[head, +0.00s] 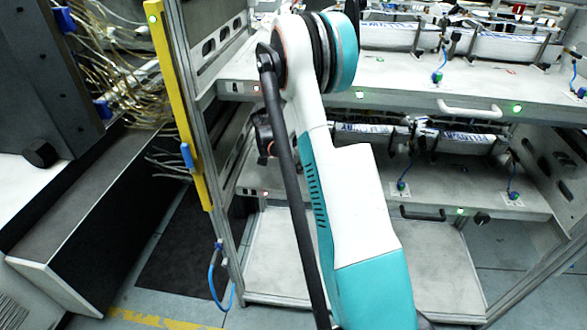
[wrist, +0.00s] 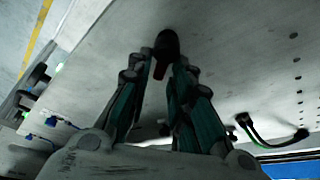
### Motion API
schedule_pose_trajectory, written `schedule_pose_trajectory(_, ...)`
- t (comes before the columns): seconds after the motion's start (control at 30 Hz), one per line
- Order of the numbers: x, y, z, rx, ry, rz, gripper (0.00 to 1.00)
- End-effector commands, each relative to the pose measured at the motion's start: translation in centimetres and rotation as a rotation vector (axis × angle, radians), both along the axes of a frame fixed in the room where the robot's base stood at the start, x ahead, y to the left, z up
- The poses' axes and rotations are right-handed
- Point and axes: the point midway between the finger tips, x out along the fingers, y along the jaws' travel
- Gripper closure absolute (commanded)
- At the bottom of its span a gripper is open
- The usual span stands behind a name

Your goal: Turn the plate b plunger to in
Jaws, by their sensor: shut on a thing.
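In the wrist view, a dark rounded knob (wrist: 167,41), which I take to be the plunger, sits between the fingertips of my gripper (wrist: 165,60). The two teal and black fingers come together on it from both sides, against a pale grey plate surface (wrist: 235,50). A small reddish part (wrist: 158,71) shows just below the knob. Which way the plunger is turned cannot be made out. In the head view my own arm covers the place where the gripper works, so neither gripper nor held knob shows clearly there. No readable "b" label shows.
In the head view, an upper shelf plate (head: 395,85) and a lower shelf plate (head: 450,190) have front handles and green lights. A yellow post (head: 178,100) stands left. Blue hoses (head: 217,280) hang near the rack.

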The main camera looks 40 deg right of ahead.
Motion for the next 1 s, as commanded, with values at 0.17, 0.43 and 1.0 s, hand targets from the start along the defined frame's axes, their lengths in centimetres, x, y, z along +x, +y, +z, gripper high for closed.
schedule_pose_trajectory(0.17, -0.16, 0.1, -0.04, 0.001, 0.0, -0.122, 1.0)
schedule_pose_trajectory(0.43, -0.43, 0.22, -0.03, 0.001, 0.0, -0.287, 1.0)
schedule_pose_trajectory(1.0, -0.61, 0.34, 0.0, 0.001, 0.0, -0.387, 1.0)
